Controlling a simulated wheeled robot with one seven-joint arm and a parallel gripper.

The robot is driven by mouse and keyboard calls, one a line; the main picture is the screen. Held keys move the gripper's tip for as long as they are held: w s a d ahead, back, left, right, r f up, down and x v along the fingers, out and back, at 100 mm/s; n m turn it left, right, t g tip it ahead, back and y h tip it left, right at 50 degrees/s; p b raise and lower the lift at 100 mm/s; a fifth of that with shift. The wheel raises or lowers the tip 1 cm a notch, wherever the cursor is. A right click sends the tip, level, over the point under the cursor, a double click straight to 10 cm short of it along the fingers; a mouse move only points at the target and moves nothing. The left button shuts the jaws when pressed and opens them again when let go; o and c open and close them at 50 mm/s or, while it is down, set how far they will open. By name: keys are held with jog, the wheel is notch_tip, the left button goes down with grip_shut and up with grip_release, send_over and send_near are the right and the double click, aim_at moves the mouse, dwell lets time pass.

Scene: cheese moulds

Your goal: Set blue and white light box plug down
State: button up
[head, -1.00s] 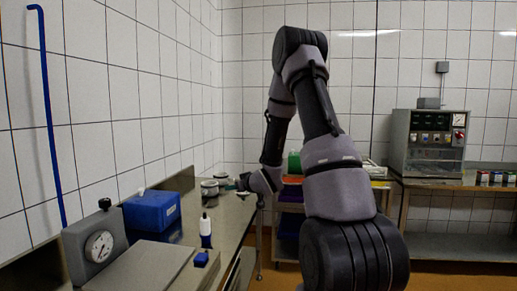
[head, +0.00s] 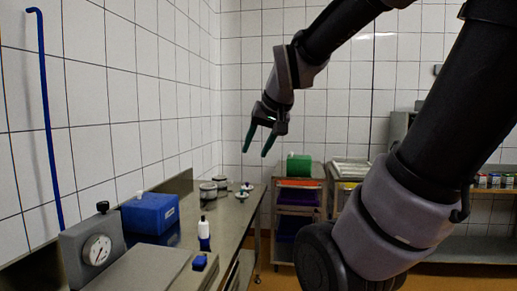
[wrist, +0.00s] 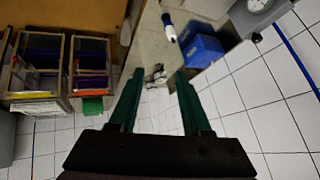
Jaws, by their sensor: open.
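My gripper (head: 255,151) is open and empty, raised above the far end of the steel table (head: 232,222). Its green fingers point down; they also frame the wrist view (wrist: 158,76). Several small coloured pieces (head: 245,189) with white, bluish and red parts lie on the table's far end, below my gripper. The blue and white light box plug may be among them, but they are too small to tell apart. In the wrist view the far table end shows between and beyond the fingers.
Two grey round pots (head: 211,190) stand beside the small pieces. Nearer are a blue box (head: 150,213), a white bottle with a blue lower part (head: 204,230) and a dial gauge (head: 97,248). A shelf trolley (head: 299,200) stands right of the table. Air around my gripper is clear.

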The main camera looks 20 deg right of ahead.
jog(key=s+a+y, duration=0.1)
jog(key=s+a, duration=0.1)
jog(key=s, duration=0.4)
jog(key=shift+s+a+r+g, duration=0.2)
jog(key=shift+s+r+g, duration=0.1)
jog(key=shift+g, duration=0.1)
jog(key=shift+w, duration=0.1)
dwell(0.6)
